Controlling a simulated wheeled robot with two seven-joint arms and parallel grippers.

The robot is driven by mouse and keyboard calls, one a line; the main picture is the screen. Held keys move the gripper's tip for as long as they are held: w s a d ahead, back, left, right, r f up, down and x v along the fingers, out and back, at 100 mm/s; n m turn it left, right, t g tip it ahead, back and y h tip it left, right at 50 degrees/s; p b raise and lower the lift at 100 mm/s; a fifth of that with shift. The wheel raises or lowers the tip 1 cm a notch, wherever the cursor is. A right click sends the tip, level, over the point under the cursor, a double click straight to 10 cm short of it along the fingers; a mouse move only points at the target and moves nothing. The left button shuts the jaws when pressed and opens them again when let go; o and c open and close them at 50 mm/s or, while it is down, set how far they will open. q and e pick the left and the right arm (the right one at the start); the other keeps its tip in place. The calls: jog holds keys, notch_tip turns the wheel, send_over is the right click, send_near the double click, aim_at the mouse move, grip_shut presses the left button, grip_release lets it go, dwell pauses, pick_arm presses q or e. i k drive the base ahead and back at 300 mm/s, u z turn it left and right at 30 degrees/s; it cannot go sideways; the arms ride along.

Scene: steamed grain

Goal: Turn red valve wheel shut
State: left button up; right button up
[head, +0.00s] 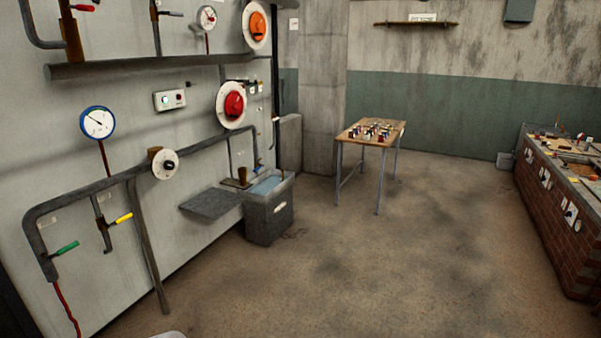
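A round red fixture (234,104), which looks like the red valve wheel, sits on a white disc on the left wall, just above a thick grey pipe. How far it is turned cannot be told at this size. A similar orange fixture (258,25) on a white disc is higher up and slightly right. Neither of my grippers is in view, and nothing touches the red fixture.
The wall carries a blue-rimmed gauge (97,122), a button box (169,100), and green (66,248) and yellow (123,218) levers. A grey bin (268,220) stands below the red fixture. A wooden table (355,135) and a brick counter (556,222) flank open floor.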

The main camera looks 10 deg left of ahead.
aim_at(234, 101)
jog(key=u, duration=0.75)
jog(key=i, duration=2.5)
jog(key=u, duration=0.2)
